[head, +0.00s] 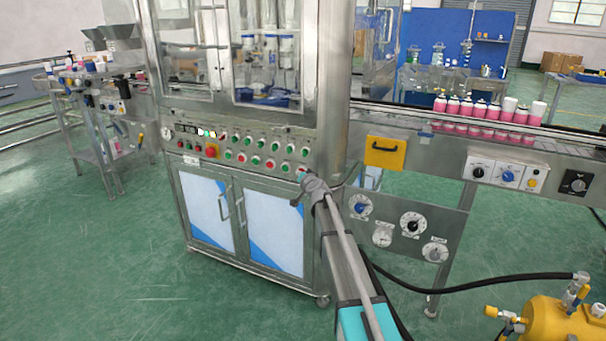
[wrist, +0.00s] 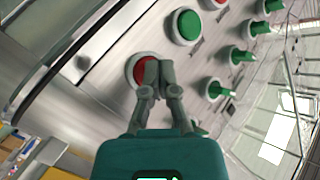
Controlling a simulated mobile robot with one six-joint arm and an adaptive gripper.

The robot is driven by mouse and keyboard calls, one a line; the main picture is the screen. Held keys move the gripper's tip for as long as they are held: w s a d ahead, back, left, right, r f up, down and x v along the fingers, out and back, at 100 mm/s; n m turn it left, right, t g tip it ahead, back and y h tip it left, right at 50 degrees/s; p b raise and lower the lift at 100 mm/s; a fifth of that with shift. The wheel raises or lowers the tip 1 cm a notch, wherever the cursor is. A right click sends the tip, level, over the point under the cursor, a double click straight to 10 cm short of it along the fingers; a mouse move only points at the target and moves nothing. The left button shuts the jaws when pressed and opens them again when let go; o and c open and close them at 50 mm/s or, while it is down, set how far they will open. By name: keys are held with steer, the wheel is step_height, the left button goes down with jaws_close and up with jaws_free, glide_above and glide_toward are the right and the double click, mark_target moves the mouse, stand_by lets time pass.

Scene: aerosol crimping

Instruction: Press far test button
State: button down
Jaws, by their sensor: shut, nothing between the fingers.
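The machine's control panel (head: 222,160) carries rows of green and red buttons and knobs. My gripper (head: 302,179) is at the panel's lower right corner in the head view. In the wrist view my gripper (wrist: 152,72) is shut and empty, its fingertips over a red button (wrist: 137,67) and partly hiding it. I cannot tell whether the tips touch it. A large green button (wrist: 187,25) lies just beyond, above and right of the tips. No readable label shows which button is the far test button.
A red emergency-type knob (head: 211,151) sits at the panel's lower left. A conveyor (head: 560,153) with pink cans (head: 480,112) runs to the right. A yellow tank (head: 555,318) with a black hose stands at lower right. The green floor in front is clear.

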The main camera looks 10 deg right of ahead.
steer(key=shift+s, duration=0.1)
steer(key=shift+s+a, duration=0.45)
steer(key=shift+s, duration=0.1)
steer(key=shift+s+a, duration=0.75)
steer(key=shift+s, duration=0.25)
steer(key=shift+s+a, duration=0.75)
steer(key=shift+s, duration=0.25)
